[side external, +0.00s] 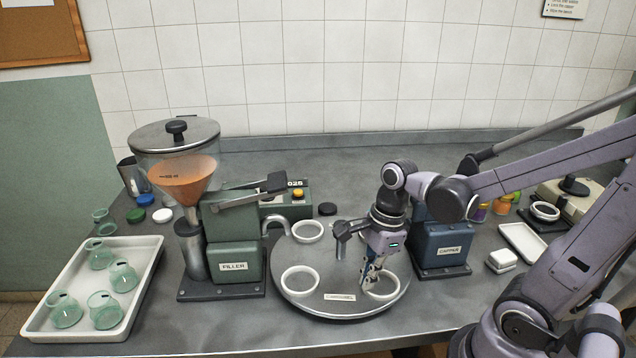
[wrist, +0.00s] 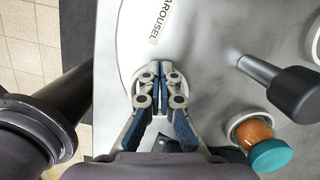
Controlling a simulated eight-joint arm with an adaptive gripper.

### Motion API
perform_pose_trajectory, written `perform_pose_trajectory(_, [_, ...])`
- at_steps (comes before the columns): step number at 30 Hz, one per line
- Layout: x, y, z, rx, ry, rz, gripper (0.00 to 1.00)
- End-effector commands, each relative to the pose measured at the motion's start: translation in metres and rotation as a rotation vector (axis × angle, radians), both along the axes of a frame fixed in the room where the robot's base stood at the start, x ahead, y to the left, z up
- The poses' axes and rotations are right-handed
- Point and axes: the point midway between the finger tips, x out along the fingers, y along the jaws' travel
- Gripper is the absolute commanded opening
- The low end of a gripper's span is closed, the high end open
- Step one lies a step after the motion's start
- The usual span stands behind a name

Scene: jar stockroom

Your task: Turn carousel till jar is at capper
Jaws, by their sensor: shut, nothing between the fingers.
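The carousel (side external: 335,268) is a round grey turntable with white ring seats and a front label. A jar with orange contents (wrist: 259,136) and a teal lid (wrist: 283,155) stands at one ring seat in the wrist view. The arm hides it in the side view. The blue capper (side external: 441,243) stands at the carousel's right. The grey centre handle (side external: 343,231) stands upright, and its knob (wrist: 292,92) shows in the wrist view. My gripper (side external: 368,284) is shut and empty, pointing down at the front-right ring seat (side external: 389,289); contact is unclear. Its closed fingertips show in the wrist view (wrist: 160,70).
The filler (side external: 232,265) with its orange hopper stands left of the carousel. A white tray (side external: 140,290) with several empty green jars lies further left. A small white box (side external: 501,261) and an empty tray (side external: 524,247) lie right of the capper.

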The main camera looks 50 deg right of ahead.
Motion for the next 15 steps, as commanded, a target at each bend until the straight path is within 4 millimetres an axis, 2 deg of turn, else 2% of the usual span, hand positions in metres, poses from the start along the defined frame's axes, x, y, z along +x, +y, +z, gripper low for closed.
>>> perform_pose_trajectory(15, [0.004, 0.0087, 0.0, 0.0, 0.001, -0.083, 0.0])
